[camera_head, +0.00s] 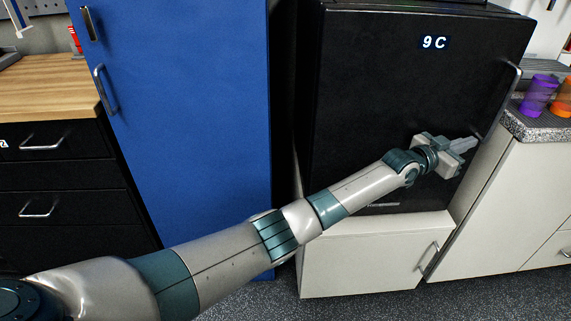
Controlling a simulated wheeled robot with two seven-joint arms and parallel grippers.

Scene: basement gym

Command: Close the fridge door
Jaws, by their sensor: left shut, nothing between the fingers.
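The black fridge (365,85) stands on a white cabinet, with a "9 C" display near the top of its door (400,120). The door looks shut or almost shut; I cannot tell whether a small gap is left. Its handle (508,92) is a metal bar along the right edge. My left arm reaches in from the lower left across the door's lower part. My left gripper (468,144) is shut and empty in front of the door's lower right, below the handle, pointing right. I cannot tell whether it touches the door. My right gripper is out of view.
A tall blue cabinet (195,110) stands left of the fridge. Black drawers with a wooden top (45,85) are at far left. The white lower cabinet (350,265) is under the fridge. A counter at right holds a purple cup (539,95) and an orange cup (564,98).

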